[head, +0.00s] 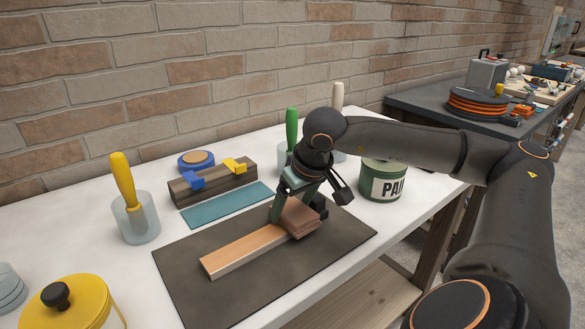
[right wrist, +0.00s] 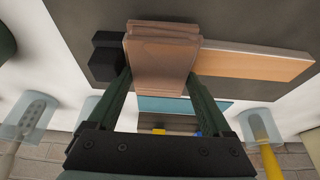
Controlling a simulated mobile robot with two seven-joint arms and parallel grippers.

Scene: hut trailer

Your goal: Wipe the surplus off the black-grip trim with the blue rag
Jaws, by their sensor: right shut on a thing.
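The trim (head: 243,258) is a light wooden strip lying on a dark mat (head: 200,285); a black grip (right wrist: 106,57) shows at its far end in the right wrist view. My right gripper (head: 296,208) is shut on a brown, layered block-like piece (head: 298,217). This piece sits over the trim near the grip end and hides part of it; I cannot tell whether they touch. It also shows between the fingers in the right wrist view (right wrist: 163,55). A flat teal-blue sheet (head: 228,205) lies behind the mat; no other blue cloth shows. My left gripper is out of view.
Behind stand a dark wooden rack (head: 215,182) with blue and yellow clips, a blue-rimmed roll (head: 196,160) and brushes in cups (head: 136,218). A green paint can (head: 381,181) stands right of my gripper. A yellow lidded pot (head: 68,306) is front left. The mat's front is clear.

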